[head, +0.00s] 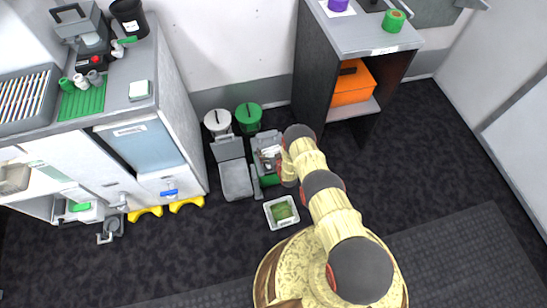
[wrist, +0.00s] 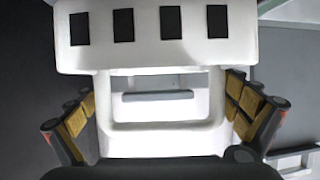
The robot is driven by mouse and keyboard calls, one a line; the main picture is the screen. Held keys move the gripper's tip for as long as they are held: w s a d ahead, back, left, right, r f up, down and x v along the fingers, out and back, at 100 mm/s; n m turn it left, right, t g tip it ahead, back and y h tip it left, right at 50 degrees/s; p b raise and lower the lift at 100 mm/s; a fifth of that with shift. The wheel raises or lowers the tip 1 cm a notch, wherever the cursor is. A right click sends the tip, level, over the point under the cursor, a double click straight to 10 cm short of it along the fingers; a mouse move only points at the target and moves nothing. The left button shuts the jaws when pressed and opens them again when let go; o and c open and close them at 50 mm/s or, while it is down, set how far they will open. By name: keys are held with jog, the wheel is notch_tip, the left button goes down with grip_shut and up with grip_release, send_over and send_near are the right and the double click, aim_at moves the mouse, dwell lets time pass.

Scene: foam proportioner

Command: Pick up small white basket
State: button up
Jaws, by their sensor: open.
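In the wrist view a white plastic thing (wrist: 155,55) with a row of dark square openings and a framed, handle-like part fills the middle; it may be the small white basket, but its whole shape is cut off. My gripper (wrist: 162,120) is open, with one finger on each side of the framed part. I cannot tell whether the fingers touch it. In the head view my arm reaches down beyond my base, and its end partly hides what lies there. A small white tray-like container (head: 270,222) with green contents stands on the floor nearer my base.
A white-lidded bin (head: 217,121) and a green-lidded bin (head: 249,114) stand by the wall. A grey open box (head: 236,180) is left of my arm's end. A cabinet (head: 177,110) stands left, and a shelf unit with an orange box (head: 352,84) right. Dark floor at right is clear.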

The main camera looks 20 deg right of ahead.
jog(key=shift+c, duration=0.5)
jog(key=c, duration=1)
jog(key=shift+c, duration=0.2)
